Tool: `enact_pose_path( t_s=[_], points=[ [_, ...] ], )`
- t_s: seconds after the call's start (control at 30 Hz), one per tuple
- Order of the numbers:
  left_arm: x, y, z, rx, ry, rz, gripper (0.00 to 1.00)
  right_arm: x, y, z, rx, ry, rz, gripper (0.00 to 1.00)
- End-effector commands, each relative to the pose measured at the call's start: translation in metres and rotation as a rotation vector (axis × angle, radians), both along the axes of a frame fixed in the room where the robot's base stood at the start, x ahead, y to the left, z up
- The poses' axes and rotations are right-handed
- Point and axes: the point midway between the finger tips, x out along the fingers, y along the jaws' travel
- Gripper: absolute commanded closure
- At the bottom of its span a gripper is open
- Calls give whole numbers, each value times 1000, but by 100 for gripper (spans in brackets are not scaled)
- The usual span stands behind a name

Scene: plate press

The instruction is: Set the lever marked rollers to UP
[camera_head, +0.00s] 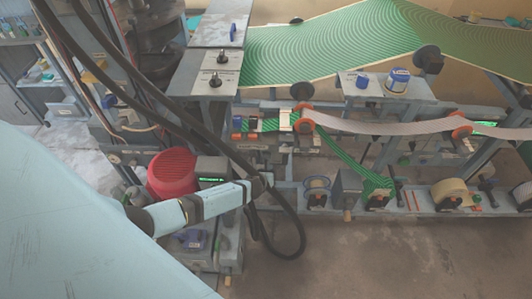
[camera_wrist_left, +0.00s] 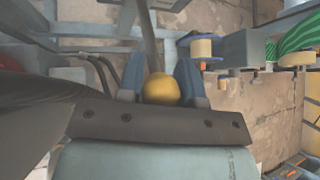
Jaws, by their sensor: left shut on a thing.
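My left gripper (camera_head: 266,180) reaches in from the left in the head view, towards the front of the press. In the left wrist view its two blue-grey fingers (camera_wrist_left: 160,82) are shut on a round yellow knob (camera_wrist_left: 161,90), one finger on each side. A dark rod or hose shows beyond the knob; I cannot tell whether it joins it. The knob is not clear in the head view. No rollers marking or UP marking is readable, so the lever's setting cannot be told. My right gripper is not in view.
Thick black hoses (camera_head: 288,250) hang close to my left gripper. A red ribbed part (camera_head: 171,173) and a small box with a green display (camera_head: 212,169) sit beside my arm. Reels and the green web (camera_head: 345,160) lie to the right. The floor in front is clear.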

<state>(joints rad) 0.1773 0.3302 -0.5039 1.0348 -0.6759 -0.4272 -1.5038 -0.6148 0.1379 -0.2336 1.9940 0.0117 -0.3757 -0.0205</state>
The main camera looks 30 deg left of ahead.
Motion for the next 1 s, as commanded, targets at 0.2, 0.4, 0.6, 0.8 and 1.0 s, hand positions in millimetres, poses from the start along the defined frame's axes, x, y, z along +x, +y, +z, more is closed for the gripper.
enact_pose_path(
  t_s=[0.2,0.4,0.6,0.8,1.0],
  points=[
    [6,2,7,2,-10,-3,100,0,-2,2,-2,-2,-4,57],
    [6,2,7,3,-11,-3,100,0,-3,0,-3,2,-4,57],
    [6,1,7,3,-11,-3,44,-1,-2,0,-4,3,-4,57],
    [4,1,5,1,-6,-2,43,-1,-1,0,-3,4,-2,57],
    [-3,0,9,3,-4,-1,43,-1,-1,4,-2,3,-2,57]
  ],
)
